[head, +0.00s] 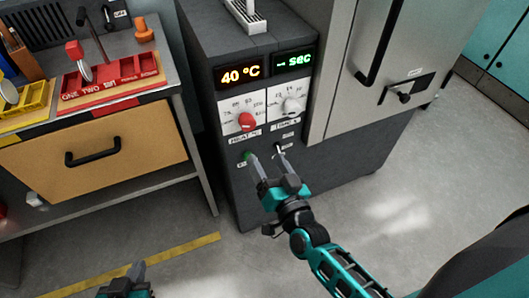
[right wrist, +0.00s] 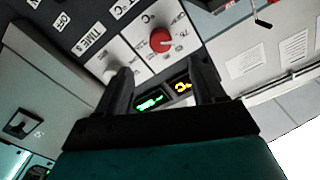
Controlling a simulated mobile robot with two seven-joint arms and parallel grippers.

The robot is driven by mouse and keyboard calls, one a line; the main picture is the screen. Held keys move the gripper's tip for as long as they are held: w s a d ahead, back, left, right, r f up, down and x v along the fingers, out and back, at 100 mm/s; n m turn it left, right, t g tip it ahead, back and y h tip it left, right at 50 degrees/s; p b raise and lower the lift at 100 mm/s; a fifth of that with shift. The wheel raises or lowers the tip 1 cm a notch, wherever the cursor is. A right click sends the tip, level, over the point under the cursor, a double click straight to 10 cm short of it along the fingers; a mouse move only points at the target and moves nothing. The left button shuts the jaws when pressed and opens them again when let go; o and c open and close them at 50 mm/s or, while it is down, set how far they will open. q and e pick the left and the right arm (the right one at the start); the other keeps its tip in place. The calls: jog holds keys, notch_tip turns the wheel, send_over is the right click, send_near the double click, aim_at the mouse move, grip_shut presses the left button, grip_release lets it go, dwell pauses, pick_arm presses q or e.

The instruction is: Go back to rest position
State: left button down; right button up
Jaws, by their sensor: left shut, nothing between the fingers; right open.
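My right gripper (head: 266,160) is open in front of the lower part of the dark grey machine's front panel (head: 283,195). One fingertip is close to a green button (head: 242,156); I cannot tell whether they touch. The other overlaps a small switch area. In the right wrist view the two fingers (right wrist: 162,85) stand apart with nothing between them, facing the panel with its red knob (right wrist: 161,40) and lit displays. My left gripper (head: 136,272) is shut and empty at the bottom left, above the floor, with only its tip end in view.
The machine shows a "40 °C" display (head: 240,72) and a "SEC" display (head: 294,62), above a red knob (head: 247,121) and a white knob (head: 292,105). A workbench with a drawer (head: 95,150) and a red tray (head: 110,90) stands left. The floor in front is clear.

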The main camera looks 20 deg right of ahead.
jog(key=s+d+f+n+g, duration=0.1)
jog(key=s+f+n+g, duration=0.2)
jog(key=s, duration=0.2)
jog(key=s+f+n+g+y, duration=0.1)
jog(key=s+f+n+g, duration=0.2)
jog(key=s+n+g, duration=0.1)
jog(key=shift+s+d+f+p, duration=0.2)
jog(key=shift+s+d+p, duration=0.2)
jog(key=shift+s, duration=0.45)
